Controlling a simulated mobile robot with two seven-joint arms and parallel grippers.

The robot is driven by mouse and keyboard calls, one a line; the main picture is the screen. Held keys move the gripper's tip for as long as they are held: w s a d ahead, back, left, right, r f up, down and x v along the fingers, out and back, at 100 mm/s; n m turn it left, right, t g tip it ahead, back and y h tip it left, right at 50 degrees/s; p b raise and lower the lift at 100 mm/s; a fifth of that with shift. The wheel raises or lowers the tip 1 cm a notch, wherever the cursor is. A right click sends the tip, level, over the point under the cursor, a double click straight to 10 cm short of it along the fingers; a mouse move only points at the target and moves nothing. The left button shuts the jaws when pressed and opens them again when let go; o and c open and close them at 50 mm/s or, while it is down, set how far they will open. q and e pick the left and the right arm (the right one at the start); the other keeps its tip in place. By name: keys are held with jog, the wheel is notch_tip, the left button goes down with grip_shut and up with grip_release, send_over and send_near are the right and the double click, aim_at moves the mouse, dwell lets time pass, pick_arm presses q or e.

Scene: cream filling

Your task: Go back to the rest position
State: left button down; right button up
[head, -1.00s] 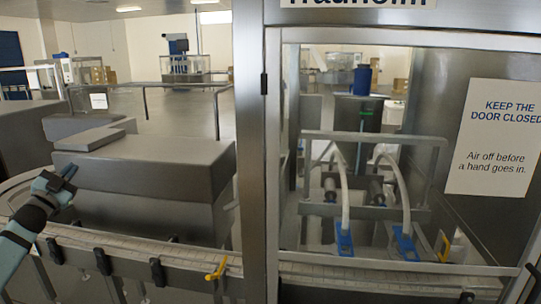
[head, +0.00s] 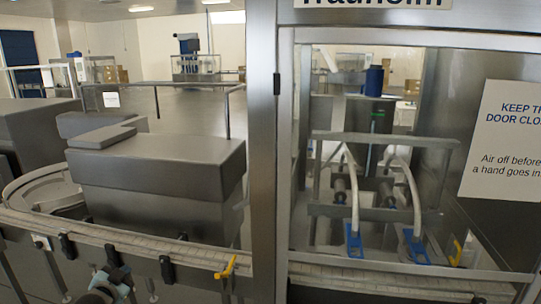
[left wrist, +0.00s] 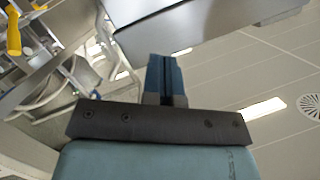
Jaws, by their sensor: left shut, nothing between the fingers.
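My left gripper (head: 112,281) is at the bottom edge of the head view, partly cut off, in front of the conveyor rail. In the left wrist view its two blue fingers (left wrist: 165,78) are together and hold nothing. They point up in that picture, apart from any object. My right gripper is not in either view.
A curved conveyor (head: 150,246) with a yellow handle (head: 226,268) runs across the front. A grey metal housing (head: 160,165) stands behind it. A steel machine frame (head: 263,150) encloses hoses with blue nozzles (head: 354,244) at right, beside a door sign (head: 503,140).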

pick_arm(q)
jog(key=s+d+f+g+h, duration=0.2)
jog(key=s+d+f+h, duration=0.1)
jog(key=s+d+f, duration=1.25)
jog(key=s+d+n, duration=0.1)
jog(key=s+d, duration=0.2)
jog(key=s, duration=0.4)
jog(key=s+d+n+g, duration=0.1)
jog(key=s+d, duration=0.3)
jog(key=s, duration=0.2)
jog(key=s+d+f+g+h, duration=0.1)
jog(key=s+d, duration=0.2)
jog(key=s, duration=0.4)
jog(key=shift+s+d+n, duration=0.35)
jog(key=shift+n, duration=0.05)
